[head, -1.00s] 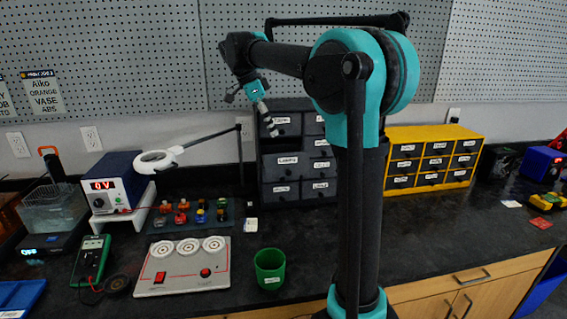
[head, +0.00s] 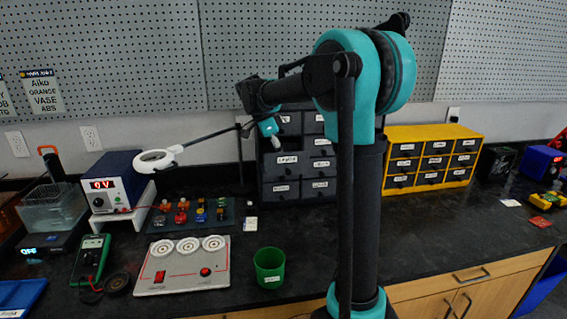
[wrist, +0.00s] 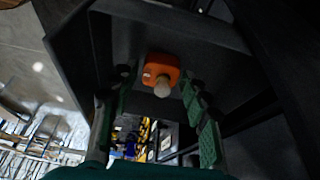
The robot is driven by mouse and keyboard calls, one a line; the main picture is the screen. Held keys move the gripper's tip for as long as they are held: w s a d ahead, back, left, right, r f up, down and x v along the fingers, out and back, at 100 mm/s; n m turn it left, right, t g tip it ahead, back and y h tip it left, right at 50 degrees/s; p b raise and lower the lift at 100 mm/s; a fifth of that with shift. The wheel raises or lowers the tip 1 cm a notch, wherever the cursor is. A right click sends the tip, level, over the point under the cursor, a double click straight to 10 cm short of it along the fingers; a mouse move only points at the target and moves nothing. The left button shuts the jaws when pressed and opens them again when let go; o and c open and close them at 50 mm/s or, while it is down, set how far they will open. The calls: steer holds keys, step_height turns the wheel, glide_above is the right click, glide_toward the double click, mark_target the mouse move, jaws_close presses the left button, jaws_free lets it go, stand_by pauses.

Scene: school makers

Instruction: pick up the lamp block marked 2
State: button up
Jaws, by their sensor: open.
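In the wrist view an orange block (wrist: 161,68) with a pale round bulb sits in a dark, box-like space. It has a small white mark that I cannot read. My gripper (wrist: 158,84) is open, its green-padded fingers either side of the block; whether they touch it is unclear. In the head view my gripper (head: 270,130) is in front of the upper left of the dark drawer cabinet (head: 290,187). Several small coloured blocks (head: 182,205) stand on a dark tray left of the cabinet; their numbers are too small to read.
A white panel with three round sockets (head: 185,275) and a green cup (head: 269,267) stand in front. A yellow drawer cabinet (head: 432,135) is to the right.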

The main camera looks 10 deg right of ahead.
steer(key=shift+c, duration=0.3)
steer(key=c, duration=0.7)
steer(key=shift+c, duration=0.2)
steer(key=shift+s, duration=0.1)
